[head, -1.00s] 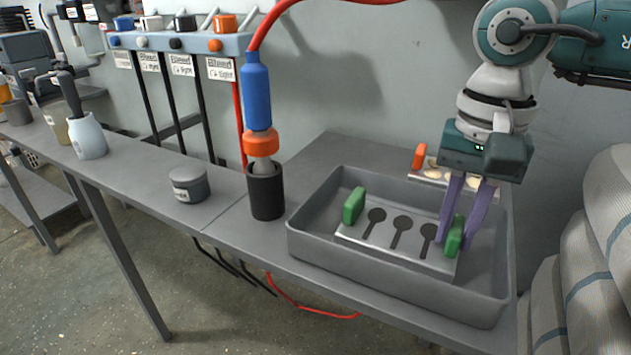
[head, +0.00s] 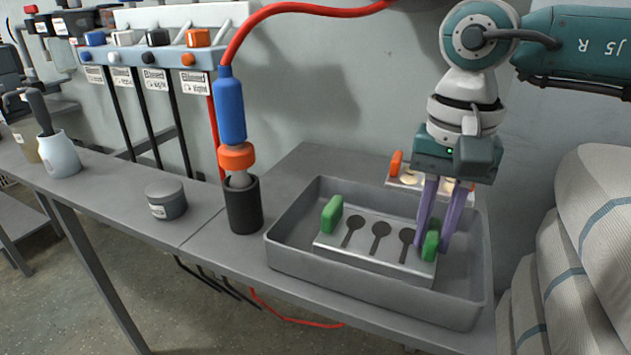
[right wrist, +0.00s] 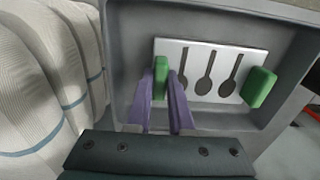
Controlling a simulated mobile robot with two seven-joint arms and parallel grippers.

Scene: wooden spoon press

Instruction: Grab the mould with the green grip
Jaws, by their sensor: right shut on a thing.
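The mould (head: 364,249) is a silver plate with spoon-shaped cavities and a green grip at each end. It lies in the grey tray (head: 300,266), and it shows in the right wrist view (right wrist: 217,62). My right gripper (head: 434,249) has its purple fingers around the right-hand green grip (head: 430,246) and is shut on it. In the right wrist view the fingers (right wrist: 162,85) straddle that grip. The other green grip (head: 332,214) is free. My left gripper is not in view.
A second mould with an orange grip (head: 396,163) and pale contents lies behind the tray. A blue and orange tool (head: 232,118) stands in a black cup (head: 243,208) left of the tray. Stacked pale sacks (head: 590,220) stand close on the right.

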